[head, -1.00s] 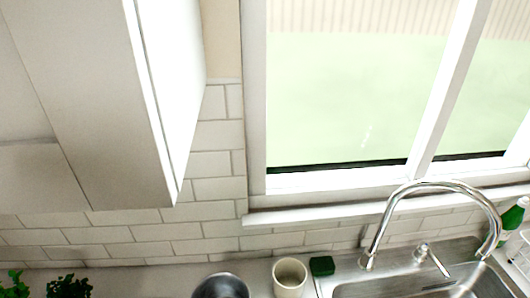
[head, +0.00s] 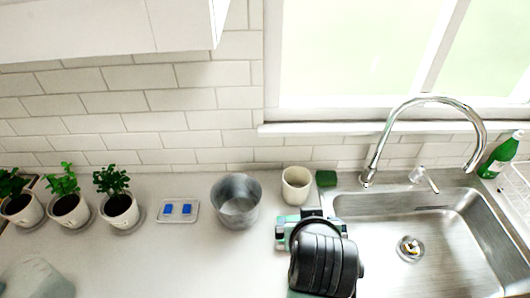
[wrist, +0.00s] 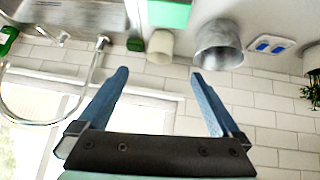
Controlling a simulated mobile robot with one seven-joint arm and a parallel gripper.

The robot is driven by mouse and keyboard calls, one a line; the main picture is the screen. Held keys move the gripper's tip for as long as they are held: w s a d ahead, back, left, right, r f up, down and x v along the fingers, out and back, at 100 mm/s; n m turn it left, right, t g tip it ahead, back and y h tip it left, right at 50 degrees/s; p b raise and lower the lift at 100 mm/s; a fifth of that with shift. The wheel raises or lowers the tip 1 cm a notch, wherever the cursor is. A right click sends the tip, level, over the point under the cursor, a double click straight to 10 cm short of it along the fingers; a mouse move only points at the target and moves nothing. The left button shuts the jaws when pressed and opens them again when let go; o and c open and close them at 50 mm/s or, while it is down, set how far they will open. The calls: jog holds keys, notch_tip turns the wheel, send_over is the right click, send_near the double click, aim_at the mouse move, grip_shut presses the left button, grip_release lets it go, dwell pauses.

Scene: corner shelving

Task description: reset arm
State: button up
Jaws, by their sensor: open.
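My gripper (wrist: 158,72) is open and empty in the wrist view, its two blue fingers spread wide. The wrist view is upside down, with the wall tiles and window behind the fingers. In the head view, my folded black and teal arm stands at the lower middle, over the counter front and the left edge of the sink (head: 440,215). The fingers cannot be made out there.
On the counter (head: 180,265) stand a metal pot (head: 237,205), a cream cup (head: 296,185), a green sponge (head: 326,178), a tray with blue pieces (head: 178,210) and potted plants (head: 120,208). A faucet (head: 385,135) rises behind the sink. A cabinet (head: 110,28) hangs upper left.

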jog(key=w+a+r+t+b, duration=0.1)
jog(key=w+r+t, duration=0.15)
jog(key=r, duration=0.55)
jog(key=w+a+r+t, duration=0.1)
jog(key=r+t, duration=0.3)
jog(key=r, duration=0.5)
jog(key=w+a+r+t+b, duration=0.15)
jog(key=r+t, duration=0.25)
jog(key=r, duration=0.4)
jog(key=s+a+r+t, duration=0.2)
jog(key=s+r+t, duration=0.2)
jog(key=r, duration=0.6)
jog(key=s+a+r+t+y+b, duration=0.1)
jog(key=s+a+r+t, duration=0.1)
jog(key=s+r+t, duration=0.2)
jog(key=s+r, duration=0.3)
jog(key=r, duration=0.3)
jog(key=shift+s+a+t, duration=0.15)
jog(key=shift+s+t, duration=0.2)
jog(key=shift+s, duration=0.05)
jog(key=shift+r, duration=0.1)
